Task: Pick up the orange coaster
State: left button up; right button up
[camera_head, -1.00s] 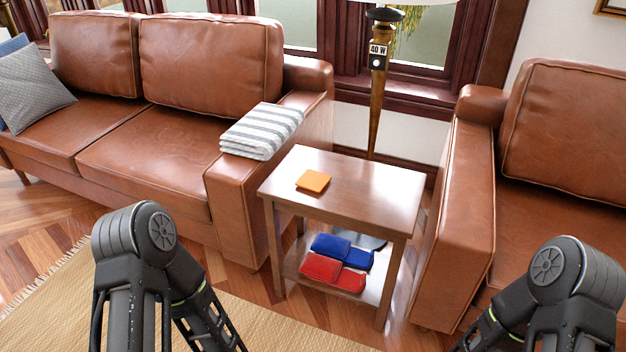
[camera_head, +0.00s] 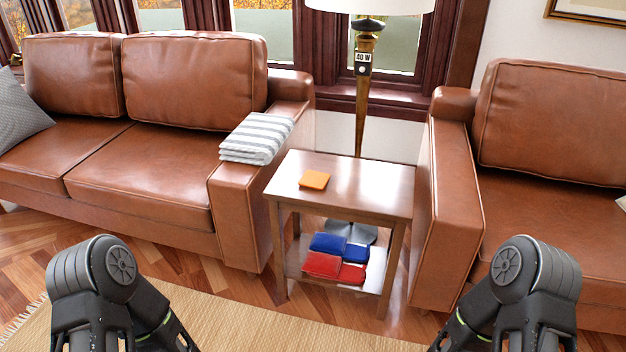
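The orange coaster (camera_head: 314,180) is a small flat square lying on the top of the wooden side table (camera_head: 372,190), toward its left side. Nothing covers it. Both my arms show only as dark upper links at the bottom left and bottom right of the head view. Both arms are well in front of the table and apart from the coaster. My grippers are below the picture and out of sight.
Red (camera_head: 322,264) and blue (camera_head: 329,243) folded items lie on the table's lower shelf. A brown sofa (camera_head: 140,185) with a striped folded cloth (camera_head: 258,137) stands left, an armchair (camera_head: 447,210) right. A floor lamp (camera_head: 362,90) stands behind. The rug (camera_head: 240,325) in front is clear.

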aim_at(313, 179)
jog(key=i+l+z, duration=0.25)
jog(key=i+l, duration=0.15)
jog(key=i+l+z, duration=0.3)
jog(key=i, duration=0.35)
jog(key=k+j, duration=0.05)
